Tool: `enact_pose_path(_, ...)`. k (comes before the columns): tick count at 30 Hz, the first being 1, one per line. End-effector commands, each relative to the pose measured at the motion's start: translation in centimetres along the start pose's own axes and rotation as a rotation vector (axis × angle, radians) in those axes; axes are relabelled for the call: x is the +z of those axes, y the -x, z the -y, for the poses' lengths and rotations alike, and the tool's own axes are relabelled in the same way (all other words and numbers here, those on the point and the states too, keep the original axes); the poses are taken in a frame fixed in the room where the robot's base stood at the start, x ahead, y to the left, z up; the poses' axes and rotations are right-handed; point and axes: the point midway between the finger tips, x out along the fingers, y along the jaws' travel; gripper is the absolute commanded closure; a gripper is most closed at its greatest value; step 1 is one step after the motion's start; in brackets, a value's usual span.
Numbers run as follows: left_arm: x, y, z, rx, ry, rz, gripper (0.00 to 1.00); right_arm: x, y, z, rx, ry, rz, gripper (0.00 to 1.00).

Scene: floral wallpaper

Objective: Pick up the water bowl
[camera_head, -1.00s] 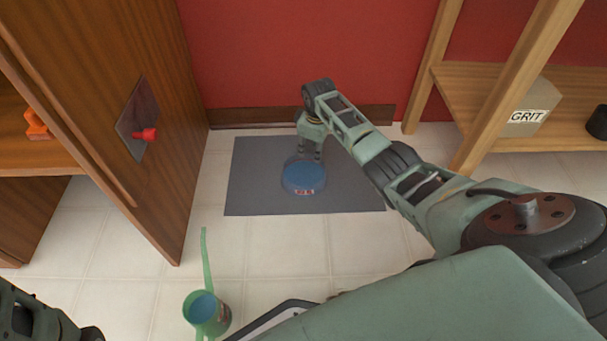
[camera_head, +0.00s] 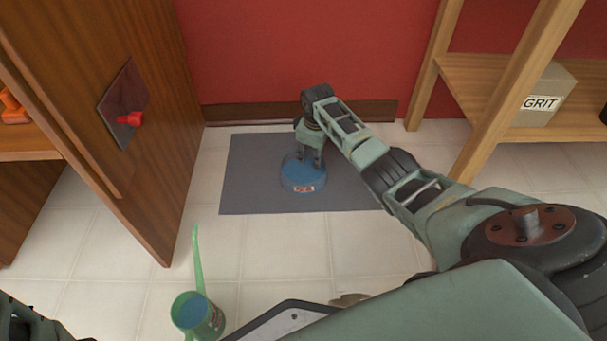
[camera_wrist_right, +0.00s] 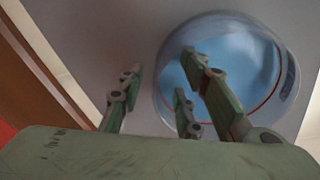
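The water bowl (camera_head: 303,180) is a round, clear-rimmed bowl with blue inside and a small red-and-white label. It sits on a grey mat (camera_head: 252,185) on the floor. My right gripper (camera_head: 311,160) points down at the bowl's far side. In the right wrist view, the gripper (camera_wrist_right: 160,76) has its fingers spread: one is outside the bowl (camera_wrist_right: 245,58), the others overlap its rim and blue inside. Whether they touch the bowl is not clear. My left gripper (camera_head: 28,325) is only partly visible at the bottom left corner; its fingers do not show clearly.
A green cup-like container (camera_head: 197,316) with blue inside and a long green handle is on the tiles. A wooden cabinet door (camera_head: 150,170) with a red knob stands left. A wooden shelf (camera_head: 480,80) with a GRIT box (camera_head: 545,100) is right. A red wall is behind.

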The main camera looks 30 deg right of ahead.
Motion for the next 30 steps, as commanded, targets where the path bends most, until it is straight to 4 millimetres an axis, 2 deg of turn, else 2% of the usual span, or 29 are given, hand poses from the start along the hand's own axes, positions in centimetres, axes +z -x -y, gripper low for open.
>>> enact_pose_path(1,0.01,-0.01,0.00,0.000,0.000,0.000,0.60,-0.01,0.01,0.02,0.000,0.000,0.000,0.74)
enact_pose_path(10,0.02,0.00,0.01,0.000,0.000,0.001,0.60,0.01,-0.01,0.02,0.000,0.000,0.000,1.00)
enact_pose_path(30,0.15,-0.26,0.09,0.000,-0.001,0.002,0.60,-0.06,0.30,-0.02,-0.001,0.000,-0.001,1.00)
